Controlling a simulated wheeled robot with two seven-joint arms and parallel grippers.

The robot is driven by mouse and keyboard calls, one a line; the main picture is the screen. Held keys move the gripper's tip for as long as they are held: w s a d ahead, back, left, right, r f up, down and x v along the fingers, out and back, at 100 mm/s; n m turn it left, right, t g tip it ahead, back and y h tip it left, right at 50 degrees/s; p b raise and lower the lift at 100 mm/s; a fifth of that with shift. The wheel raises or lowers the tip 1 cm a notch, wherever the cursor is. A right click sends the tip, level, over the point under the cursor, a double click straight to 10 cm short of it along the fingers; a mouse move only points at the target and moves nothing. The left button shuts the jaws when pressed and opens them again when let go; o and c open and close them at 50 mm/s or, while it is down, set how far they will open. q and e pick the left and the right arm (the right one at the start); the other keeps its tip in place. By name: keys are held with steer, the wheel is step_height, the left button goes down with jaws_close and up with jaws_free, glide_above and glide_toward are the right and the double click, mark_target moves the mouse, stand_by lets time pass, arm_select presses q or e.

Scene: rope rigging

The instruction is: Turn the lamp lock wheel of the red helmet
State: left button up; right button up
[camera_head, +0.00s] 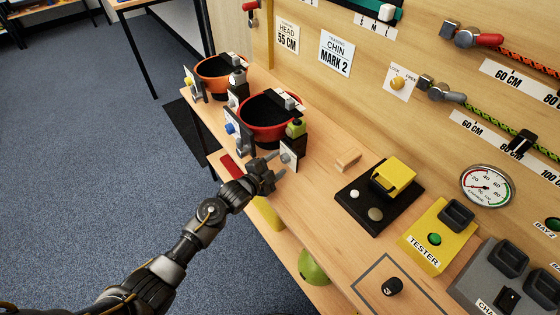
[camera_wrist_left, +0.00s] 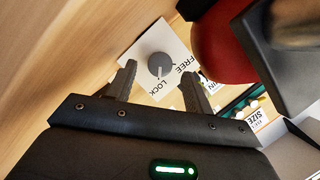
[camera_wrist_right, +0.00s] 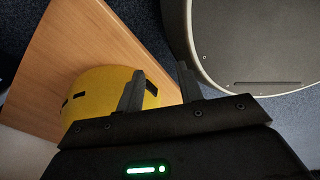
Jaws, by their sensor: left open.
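The red helmet (camera_head: 268,118) sits open side up on the bench, and part of its red shell (camera_wrist_left: 215,45) shows in the left wrist view. Its grey lock wheel (camera_wrist_left: 160,65) is on a white plate (camera_wrist_left: 180,50) marked FREE and LOCK; the wheel's light mark appears to face LOCK. The wheel also shows in the head view (camera_head: 286,157). My left gripper (camera_wrist_left: 158,75) is open, fingers apart, facing the wheel with it between the fingertips in the picture; I see no contact. My right gripper (camera_wrist_right: 160,82) is open and empty, near a yellow object.
An orange helmet (camera_head: 213,76) stands behind the red one. A wooden block (camera_head: 347,160), a black pad with a yellow piece (camera_head: 394,176) and a yellow tester (camera_head: 438,237) lie to the right. The yellow object (camera_wrist_right: 95,88) and a green one (camera_head: 313,267) are below the bench top.

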arm_select(q)
steer(key=shift+w+d+f, duration=0.1)
steer(key=shift+w+d, duration=0.25)
steer(key=shift+w, duration=0.05)
steer(key=shift+w+d+f, duration=0.1)
steer(key=shift+w+d, duration=0.05)
steer(key=shift+w, duration=0.1)
steer(key=shift+w+d+f, duration=0.15)
steer(key=shift+w+d, duration=0.05)
steer(key=shift+w, duration=0.1)
steer(key=shift+s, duration=0.1)
steer(key=shift+c, duration=0.5)
steer(key=c, duration=0.9)
arm_select(e)
steer(key=shift+s+a+r, duration=0.1)
steer(key=shift+s+a, duration=0.2)
steer(key=shift+a, duration=0.05)
